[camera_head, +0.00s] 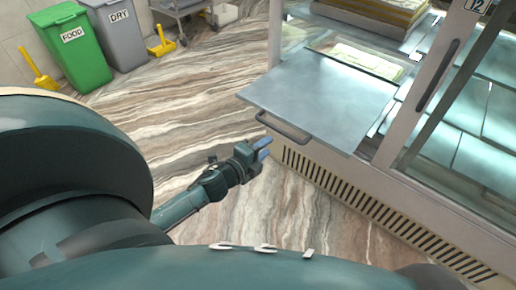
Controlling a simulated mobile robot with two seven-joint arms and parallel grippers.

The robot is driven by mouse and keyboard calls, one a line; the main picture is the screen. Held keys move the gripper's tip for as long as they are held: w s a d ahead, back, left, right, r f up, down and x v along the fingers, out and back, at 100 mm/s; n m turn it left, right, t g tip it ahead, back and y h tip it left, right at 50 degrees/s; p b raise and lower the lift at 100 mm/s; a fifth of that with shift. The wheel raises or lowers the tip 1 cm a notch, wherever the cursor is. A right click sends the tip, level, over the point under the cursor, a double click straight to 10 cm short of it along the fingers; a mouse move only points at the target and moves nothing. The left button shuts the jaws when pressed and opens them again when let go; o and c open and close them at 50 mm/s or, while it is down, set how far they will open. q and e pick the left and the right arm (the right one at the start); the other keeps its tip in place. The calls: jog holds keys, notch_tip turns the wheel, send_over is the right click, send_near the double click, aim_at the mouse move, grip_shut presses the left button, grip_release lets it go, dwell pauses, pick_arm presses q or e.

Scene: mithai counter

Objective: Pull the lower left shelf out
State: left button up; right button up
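The lower left shelf (318,101) is a flat grey metal panel that sticks out of the front of the display cabinet, over the floor. Its dark bar handle (284,127) is on the front edge. My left gripper (265,148) is just in front of and below the handle in the picture, apart from it, with its bluish fingertips pointing right. The two fingers show a gap with nothing between them. My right gripper is not in view.
The cabinet's vented base (380,208) runs along the right. A sliding door with a long handle (437,76) stands right of the shelf. A green bin (72,48), a grey bin (116,30) and yellow scoops stand at the back left. The marbled floor between is clear.

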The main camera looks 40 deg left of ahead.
pick_arm(q)
jog(key=shift+v, duration=1.35)
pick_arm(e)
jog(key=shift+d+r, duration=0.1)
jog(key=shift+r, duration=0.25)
